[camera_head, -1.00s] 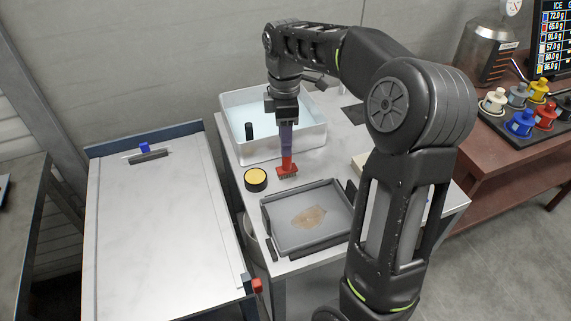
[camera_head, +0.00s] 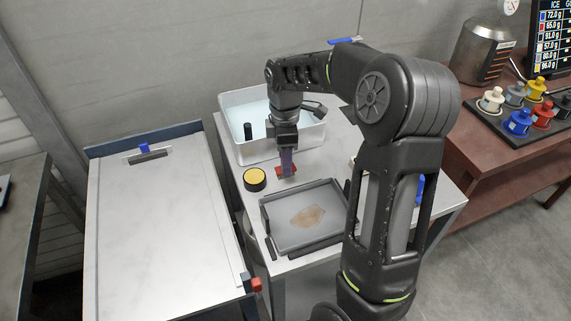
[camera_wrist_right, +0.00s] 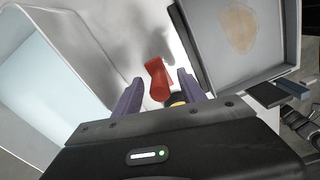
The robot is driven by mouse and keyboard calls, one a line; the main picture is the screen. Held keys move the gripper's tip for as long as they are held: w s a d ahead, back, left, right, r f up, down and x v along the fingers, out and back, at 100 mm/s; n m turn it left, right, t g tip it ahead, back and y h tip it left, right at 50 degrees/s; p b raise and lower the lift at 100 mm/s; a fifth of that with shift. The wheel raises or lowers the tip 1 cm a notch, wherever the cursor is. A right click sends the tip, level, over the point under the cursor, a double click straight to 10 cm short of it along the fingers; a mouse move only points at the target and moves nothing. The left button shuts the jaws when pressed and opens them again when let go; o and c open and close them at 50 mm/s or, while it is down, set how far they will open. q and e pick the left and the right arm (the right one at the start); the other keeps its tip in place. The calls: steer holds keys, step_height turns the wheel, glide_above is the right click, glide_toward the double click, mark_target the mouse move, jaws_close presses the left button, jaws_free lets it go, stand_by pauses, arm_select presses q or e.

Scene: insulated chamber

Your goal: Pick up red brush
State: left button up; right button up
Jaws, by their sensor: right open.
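The red brush (camera_head: 281,171) stands upright on the light table, between the white basin and the grey tray. My right gripper (camera_head: 287,164) points down over it, and its purple fingers hide part of the brush. In the right wrist view the red handle (camera_wrist_right: 157,80) rises between the two spread fingers of my right gripper (camera_wrist_right: 162,88). The fingers are open, and gaps show between them and the handle. My left gripper is not in view.
A round black tin with a yellow top (camera_head: 255,179) stands just left of the brush. The grey tray (camera_head: 262,217) holding a flat brownish piece lies in front. The white basin (camera_head: 233,155) stands behind. My right arm covers the table's right part.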

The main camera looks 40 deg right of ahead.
steer(key=shift+c, duration=0.6)
jaws_close()
stand_by(0.4)
